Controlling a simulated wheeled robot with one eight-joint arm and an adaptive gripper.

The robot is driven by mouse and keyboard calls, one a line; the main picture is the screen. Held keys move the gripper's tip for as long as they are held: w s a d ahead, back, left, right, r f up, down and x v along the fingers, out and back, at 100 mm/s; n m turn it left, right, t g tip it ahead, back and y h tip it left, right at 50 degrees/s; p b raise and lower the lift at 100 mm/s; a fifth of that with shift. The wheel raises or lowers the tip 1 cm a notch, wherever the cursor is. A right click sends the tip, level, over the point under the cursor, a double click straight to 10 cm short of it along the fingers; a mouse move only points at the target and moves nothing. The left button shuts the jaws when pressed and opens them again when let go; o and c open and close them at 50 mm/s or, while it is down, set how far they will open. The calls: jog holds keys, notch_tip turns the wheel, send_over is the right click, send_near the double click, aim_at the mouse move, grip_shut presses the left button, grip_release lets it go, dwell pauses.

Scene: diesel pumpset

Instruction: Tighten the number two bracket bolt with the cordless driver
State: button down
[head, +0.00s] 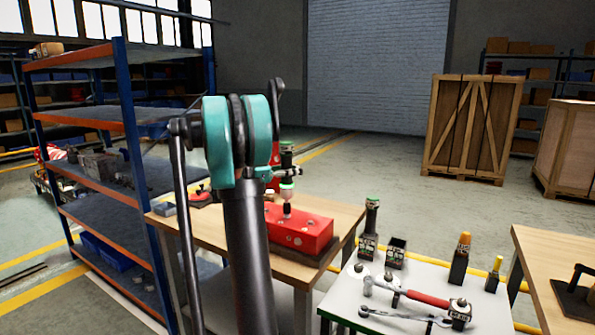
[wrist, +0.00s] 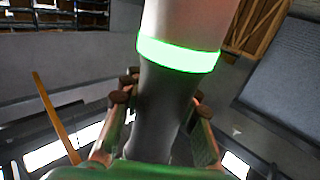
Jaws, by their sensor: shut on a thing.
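My gripper (wrist: 160,108) is shut around the dark grey handle of the cordless driver (wrist: 178,55). In the wrist view the driver has a lit green ring and a pale body beyond the fingers. In the head view my gripper (head: 280,173) is partly hidden behind my arm. The driver (head: 287,190) is upright there, with its bit end down over the red block (head: 310,234). I cannot tell whether the bit touches the block or a bolt. Several small round features show on the block. The number two bracket bolt cannot be made out.
The block rests on a wooden bench (head: 345,217). A white table (head: 345,292) holds a red-handled tool (head: 420,297), a wrench (head: 400,315), an empty-looking black holder (head: 395,252) and other holders with tools. A blue-orange shelf (head: 122,130) stands left. Crates (head: 465,130) stand behind.

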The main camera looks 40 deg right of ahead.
jog(key=shift+f, duration=0.85)
dwell(3.6)
jog(key=shift+r, duration=0.1)
jog(key=shift+r, duration=2.55)
